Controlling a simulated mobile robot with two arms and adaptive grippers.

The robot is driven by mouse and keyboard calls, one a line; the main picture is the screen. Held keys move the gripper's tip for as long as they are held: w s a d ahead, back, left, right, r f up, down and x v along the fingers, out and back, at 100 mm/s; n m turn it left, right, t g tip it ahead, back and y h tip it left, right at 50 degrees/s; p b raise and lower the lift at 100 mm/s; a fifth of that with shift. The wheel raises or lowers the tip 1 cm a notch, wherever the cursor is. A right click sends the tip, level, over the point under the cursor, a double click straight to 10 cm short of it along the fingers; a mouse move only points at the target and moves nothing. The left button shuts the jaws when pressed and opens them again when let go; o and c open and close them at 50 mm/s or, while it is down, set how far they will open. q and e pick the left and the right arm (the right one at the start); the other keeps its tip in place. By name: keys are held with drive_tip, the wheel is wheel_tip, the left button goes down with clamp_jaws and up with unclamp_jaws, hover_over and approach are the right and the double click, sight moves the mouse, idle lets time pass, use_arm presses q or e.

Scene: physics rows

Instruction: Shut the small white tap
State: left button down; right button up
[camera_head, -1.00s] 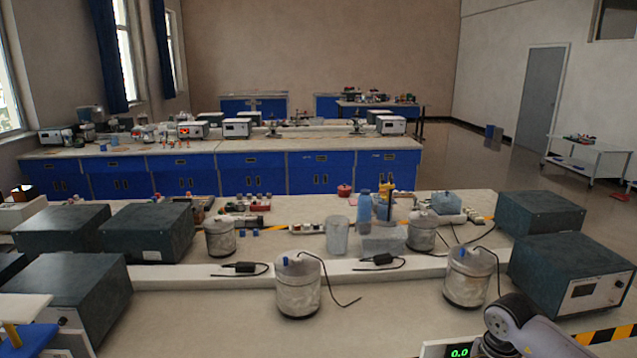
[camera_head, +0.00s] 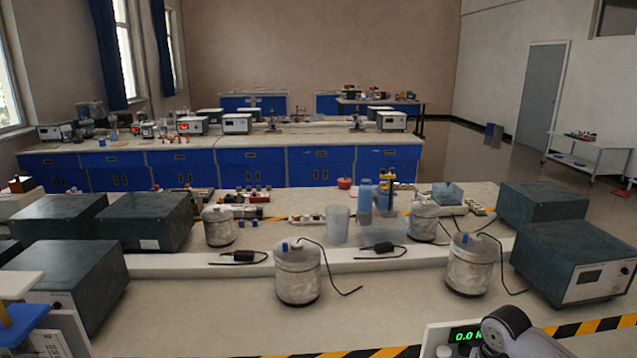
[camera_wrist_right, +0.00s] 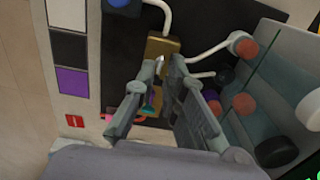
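My right gripper (camera_wrist_right: 168,76) shows in the wrist view with two grey fingers apart and a gap between them. The fingertips are close to a brass block (camera_wrist_right: 162,47) on a dark panel. A small pale piece (camera_wrist_right: 159,65) lies at the fingertips; I cannot tell whether it is the small white tap or whether a finger touches it. Purple and green parts show between the fingers. In the head view only my right arm (camera_head: 512,335) shows at the bottom right, its gripper hidden. My left gripper is not in view.
White rods with red knobs (camera_wrist_right: 243,45) and a black knob (camera_wrist_right: 276,150) stand close to the right finger. A unit with a green display (camera_head: 466,336) stands by my right arm. White pots (camera_head: 297,272) and dark boxes (camera_head: 575,262) stand on the bench.

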drive_tip(key=shift+f+b, duration=0.35)
drive_tip(key=shift+b, duration=0.05)
drive_tip(key=shift+r, duration=0.35)
idle(0.6)
drive_tip(key=shift+c, duration=0.6)
clamp_jaws()
drive_tip(key=m, duration=0.4)
drive_tip(key=shift+m, duration=1.4)
